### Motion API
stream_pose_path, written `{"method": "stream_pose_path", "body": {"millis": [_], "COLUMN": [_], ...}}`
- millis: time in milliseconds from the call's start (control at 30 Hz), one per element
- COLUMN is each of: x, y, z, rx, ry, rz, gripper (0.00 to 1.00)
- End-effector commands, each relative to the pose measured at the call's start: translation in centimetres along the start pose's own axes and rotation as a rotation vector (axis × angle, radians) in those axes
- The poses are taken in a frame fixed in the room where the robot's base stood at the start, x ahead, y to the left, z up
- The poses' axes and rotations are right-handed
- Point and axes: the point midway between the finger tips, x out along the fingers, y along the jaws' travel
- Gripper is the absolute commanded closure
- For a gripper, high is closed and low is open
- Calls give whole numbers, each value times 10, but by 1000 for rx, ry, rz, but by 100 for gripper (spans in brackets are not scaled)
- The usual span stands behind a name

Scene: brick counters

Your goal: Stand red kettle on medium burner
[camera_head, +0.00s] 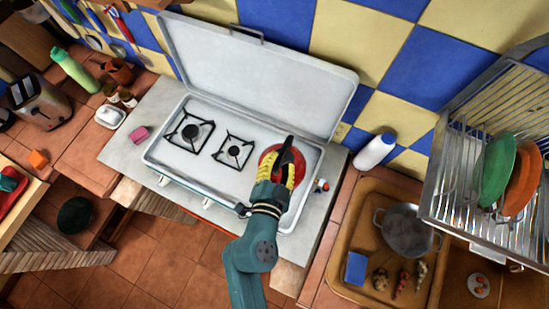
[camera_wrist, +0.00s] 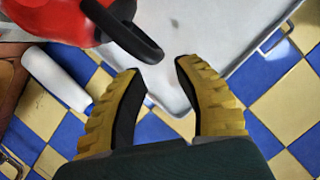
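The red kettle (camera_head: 312,160) with its black handle (camera_head: 285,150) is at the right end of the white stove (camera_head: 215,103). What lies under it is hidden. Two burners show to its left: a larger-looking one (camera_head: 190,132) and a smaller one (camera_head: 234,151), both bare. My gripper (camera_head: 289,164) is over the kettle and partly covers it. In the wrist view my gripper (camera_wrist: 157,66) has its yellow fingers apart with a gap between them. The kettle (camera_wrist: 45,20) is at upper left there, and its handle (camera_wrist: 125,32) ends close to the fingertips; I cannot tell whether they touch.
The raised stove lid (camera_head: 255,75) stands behind the burners. A white bottle (camera_head: 375,151) is right of the stove. A wooden tray (camera_head: 350,220) with a pot (camera_head: 405,232) and a dish rack (camera_head: 470,190) stand farther right. A pink block (camera_head: 139,133) lies at left.

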Motion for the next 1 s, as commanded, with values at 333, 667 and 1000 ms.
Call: {"method": "stream_pose_path", "body": {"millis": [333, 667, 1000], "x": [-72, -74, -56], "y": [0, -6, -97], "z": [2, -10, -209], "rx": [0, 3, -212], "ry": [-2, 14, 277], "rz": [-3, -7, -198], "gripper": [67, 67, 67]}}
